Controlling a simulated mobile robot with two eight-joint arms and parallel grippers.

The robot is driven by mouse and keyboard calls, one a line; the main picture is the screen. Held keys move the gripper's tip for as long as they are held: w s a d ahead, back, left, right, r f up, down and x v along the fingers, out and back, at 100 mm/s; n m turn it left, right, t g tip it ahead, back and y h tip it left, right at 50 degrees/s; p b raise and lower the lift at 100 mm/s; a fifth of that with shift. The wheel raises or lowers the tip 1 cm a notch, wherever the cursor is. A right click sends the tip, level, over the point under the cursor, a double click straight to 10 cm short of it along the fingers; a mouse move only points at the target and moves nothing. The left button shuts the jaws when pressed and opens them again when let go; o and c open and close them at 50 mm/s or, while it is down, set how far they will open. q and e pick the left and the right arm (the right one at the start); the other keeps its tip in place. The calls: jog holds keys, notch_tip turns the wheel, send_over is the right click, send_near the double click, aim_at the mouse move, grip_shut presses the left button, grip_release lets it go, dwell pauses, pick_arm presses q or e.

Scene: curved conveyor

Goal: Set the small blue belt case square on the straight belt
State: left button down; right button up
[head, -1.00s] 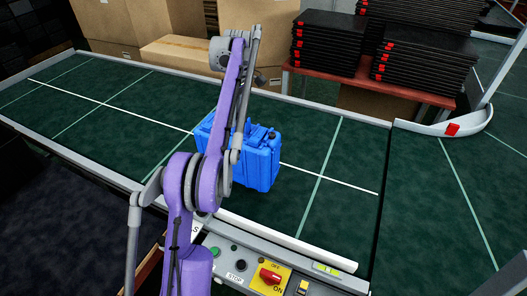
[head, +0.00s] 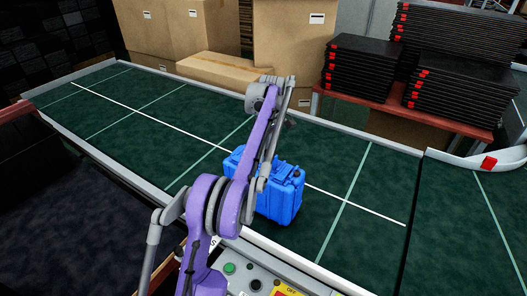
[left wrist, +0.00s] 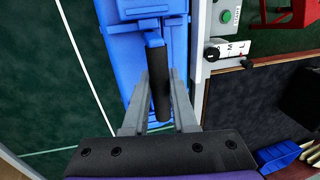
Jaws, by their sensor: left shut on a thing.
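The small blue belt case (head: 281,196) stands upright on or just over the green straight belt (head: 165,120), in the middle of the head view. Its long side runs roughly along the belt, and the belt's white centre line passes behind it. My left arm comes down over its left part and hides my gripper there. In the left wrist view, my left gripper (left wrist: 160,95) has its fingers on either side of the dark handle of the blue case (left wrist: 118,62) and is shut on it. I cannot tell whether the case's underside touches the belt. My right gripper is out of view.
A control panel (head: 255,284) with buttons lies along the near belt edge. Cardboard boxes (head: 290,50) and a red table (head: 400,100) with stacked black trays (head: 455,90) stand behind. The curved belt (head: 465,220) begins at the right. The belt left of the case is clear.

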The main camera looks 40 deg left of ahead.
pick_arm(q)
jog(key=shift+f, duration=0.1)
jog(key=c, duration=0.7)
grip_release()
notch_tip(320, 180, up, 12)
jog(key=w+p, duration=0.3)
jog(key=p, duration=0.1)
jog(key=s+d+r+m+t, duration=0.25)
jog(key=d+m, duration=0.25)
jog(key=d, duration=0.3)
jog(key=s+d+f+m+t, duration=0.3)
jog(key=s+d+f+m, duration=0.4)
jog(key=s, duration=0.5)
jog(key=s+d+f+m+t, duration=0.3)
jog(key=s+d+f+m, duration=0.4)
jog(key=s+d+f, duration=0.2)
jog(key=s+d, duration=0.2)
jog(key=s, duration=0.1)
jog(key=shift+f, duration=0.25)
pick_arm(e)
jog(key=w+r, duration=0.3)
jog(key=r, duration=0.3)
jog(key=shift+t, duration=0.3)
